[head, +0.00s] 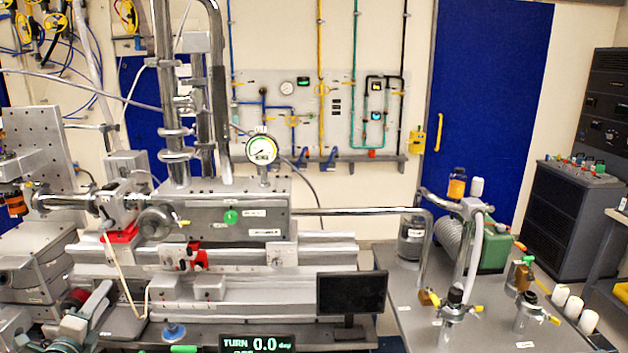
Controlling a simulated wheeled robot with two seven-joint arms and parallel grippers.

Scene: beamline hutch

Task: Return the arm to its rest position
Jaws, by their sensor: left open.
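My left gripper (88,310) is low at the left edge of the head view, with its arm coming in from the bottom left corner. Its grey fingers are apart and I see nothing held between them. It is in front of the left end of the grey beamline bench (330,258); whether it touches anything there I cannot tell. A dark red round part shows close beside it. My right gripper and right arm are not in this view.
A steel chamber (235,208) with a pressure gauge (262,150) stands on the bench. A small black monitor (351,292) and a turn display (257,343) are in front. A grey table (400,318) at right holds valves and a green pump (492,250). A blue door (485,90) is behind.

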